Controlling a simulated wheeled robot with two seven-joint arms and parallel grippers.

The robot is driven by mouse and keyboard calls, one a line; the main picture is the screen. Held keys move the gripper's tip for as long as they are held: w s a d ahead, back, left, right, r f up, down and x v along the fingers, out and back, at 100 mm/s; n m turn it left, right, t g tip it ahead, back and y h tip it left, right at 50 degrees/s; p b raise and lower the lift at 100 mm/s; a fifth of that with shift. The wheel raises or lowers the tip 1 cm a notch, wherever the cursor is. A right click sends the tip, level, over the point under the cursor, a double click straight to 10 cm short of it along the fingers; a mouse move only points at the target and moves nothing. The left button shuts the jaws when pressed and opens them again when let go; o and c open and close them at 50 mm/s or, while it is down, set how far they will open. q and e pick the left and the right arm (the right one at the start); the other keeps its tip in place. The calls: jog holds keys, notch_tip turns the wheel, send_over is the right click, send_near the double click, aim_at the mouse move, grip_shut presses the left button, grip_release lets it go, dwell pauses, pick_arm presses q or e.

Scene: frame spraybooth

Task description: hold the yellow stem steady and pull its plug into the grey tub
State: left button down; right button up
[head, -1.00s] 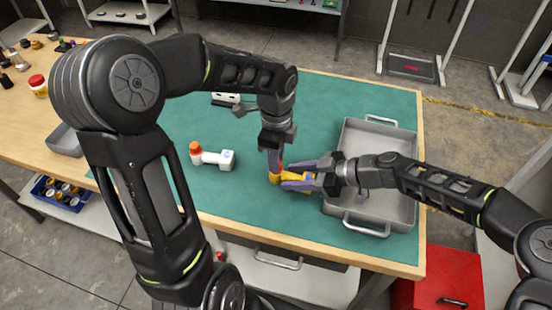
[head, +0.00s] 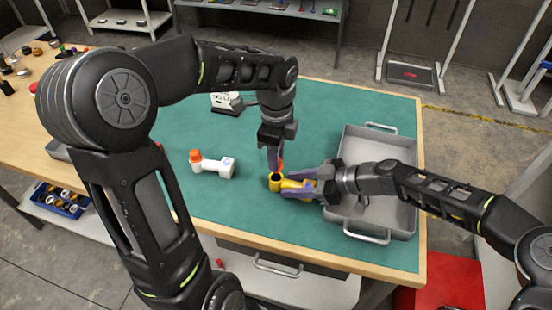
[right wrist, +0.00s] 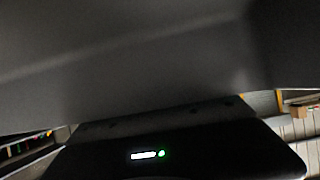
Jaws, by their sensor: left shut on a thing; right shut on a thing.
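The yellow stem (head: 276,184) is near the middle of the green mat, its dark open mouth facing up. My right gripper (head: 292,183) is shut on the stem from the right, with one finger on each side. My left gripper (head: 275,164) points down just above the stem's mouth. It is shut on a small orange-red plug (head: 281,165), mostly hidden by the fingers. The plug appears clear of the mouth. The grey tub (head: 405,160) stands to the right, partly covered by my right arm. The right wrist view is filled by dark surfaces and shows no stem.
A white sprayer (head: 215,165) with an orange cap lies left of the stem. A white device (head: 227,102) stands behind my left forearm. The green mat (head: 225,195) is clear in front. A red cabinet (head: 440,285) is below the table at right.

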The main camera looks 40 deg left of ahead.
dwell(0.3)
jog(key=o, duration=1.1)
jog(key=shift+c, duration=0.2)
jog(key=v, duration=1.2)
jog(key=shift+f, duration=0.1)
